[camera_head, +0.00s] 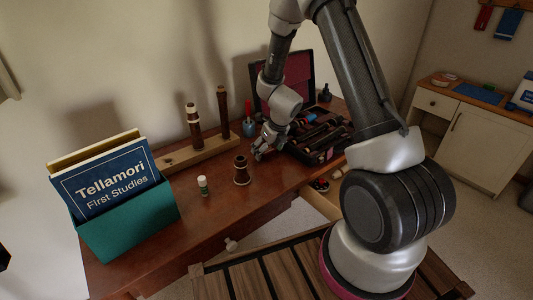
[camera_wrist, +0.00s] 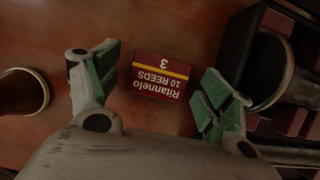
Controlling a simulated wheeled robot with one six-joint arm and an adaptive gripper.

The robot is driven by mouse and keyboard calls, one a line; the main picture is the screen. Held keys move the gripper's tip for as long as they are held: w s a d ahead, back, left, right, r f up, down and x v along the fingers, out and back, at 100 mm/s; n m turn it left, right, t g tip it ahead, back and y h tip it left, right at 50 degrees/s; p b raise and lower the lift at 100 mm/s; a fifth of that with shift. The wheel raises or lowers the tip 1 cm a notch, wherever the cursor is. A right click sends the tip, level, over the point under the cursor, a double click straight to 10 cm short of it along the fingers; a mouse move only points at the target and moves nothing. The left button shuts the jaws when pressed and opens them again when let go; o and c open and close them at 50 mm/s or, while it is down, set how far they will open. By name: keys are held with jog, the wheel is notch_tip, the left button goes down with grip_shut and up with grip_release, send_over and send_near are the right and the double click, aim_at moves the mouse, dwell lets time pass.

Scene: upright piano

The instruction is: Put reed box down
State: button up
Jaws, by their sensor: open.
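The reed box (camera_wrist: 160,77), dark red with a yellow stripe and the words "Ritannelo 10 REEDS 3", shows upside down in the wrist view. It appears to lie on the brown wooden table top (camera_wrist: 120,20). My gripper (camera_wrist: 163,74) is open, with one green-padded finger on each side of the box. Gaps show between the box and both fingers. In the head view my gripper (camera_head: 264,152) is low over the table, left of the instrument case; I cannot make out the box there.
An open instrument case (camera_head: 322,140) stands close on the right. A dark wooden joint piece (camera_head: 241,170) and a small white bottle (camera_head: 203,186) stand to the left. Behind is a peg stand (camera_head: 190,155) with upright pieces. A teal book box (camera_head: 125,225) is at far left.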

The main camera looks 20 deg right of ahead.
jog(key=c, duration=1)
jog(key=shift+c, duration=0.3)
